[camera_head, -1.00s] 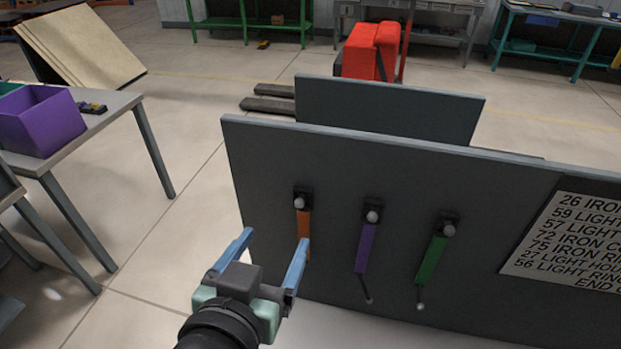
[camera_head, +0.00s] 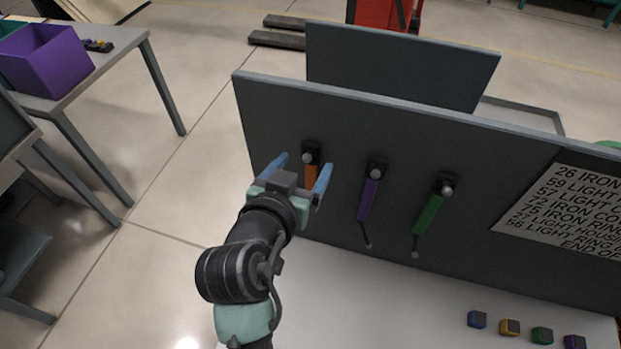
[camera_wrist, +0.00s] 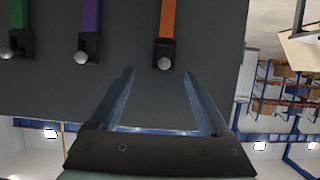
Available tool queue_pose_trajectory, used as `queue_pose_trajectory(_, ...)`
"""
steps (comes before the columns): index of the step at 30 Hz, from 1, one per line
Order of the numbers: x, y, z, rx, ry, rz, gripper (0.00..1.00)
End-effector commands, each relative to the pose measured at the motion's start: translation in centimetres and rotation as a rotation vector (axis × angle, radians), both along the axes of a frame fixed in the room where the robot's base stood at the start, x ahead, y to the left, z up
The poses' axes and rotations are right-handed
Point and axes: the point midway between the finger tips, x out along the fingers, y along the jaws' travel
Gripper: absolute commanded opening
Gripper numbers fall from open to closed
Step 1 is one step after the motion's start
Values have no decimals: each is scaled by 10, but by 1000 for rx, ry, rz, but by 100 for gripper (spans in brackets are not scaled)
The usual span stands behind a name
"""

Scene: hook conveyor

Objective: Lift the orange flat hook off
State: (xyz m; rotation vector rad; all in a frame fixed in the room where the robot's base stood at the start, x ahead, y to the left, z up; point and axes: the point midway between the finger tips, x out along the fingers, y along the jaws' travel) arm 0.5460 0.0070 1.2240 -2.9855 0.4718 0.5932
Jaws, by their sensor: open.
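The orange flat hook (camera_head: 311,174) hangs from a dark mount with a round pale knob, leftmost of three on the upright grey panel (camera_head: 270,110). In the wrist view the orange hook (camera_wrist: 167,20) is at the top, with its knob end lower. My gripper (camera_head: 303,165) is open and empty, its two blue fingers spread to either side of the orange hook in the head view. In the wrist view the knob lies beyond the fingertips, so the hook is not held. The hook's lower part is hidden behind my gripper in the head view.
A purple hook (camera_head: 368,195) and a green hook (camera_head: 429,213) hang to the right. A printed sign (camera_head: 570,205) is on the panel's right. Several small coloured blocks lie at lower right. A purple bin (camera_head: 45,58) stands on a table at left.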

Motion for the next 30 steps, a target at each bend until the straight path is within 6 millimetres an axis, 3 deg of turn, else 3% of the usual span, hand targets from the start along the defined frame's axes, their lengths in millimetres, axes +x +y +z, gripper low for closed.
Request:
queue_pose_trajectory(10, 37, -6, -13, 0, 1, -2, 80)
queue_pose_trajectory(21, 43, -8, -18, 0, 0, -1, 80)
queue_pose_trajectory(30, 42, -8, -17, 0, 0, 0, 26)
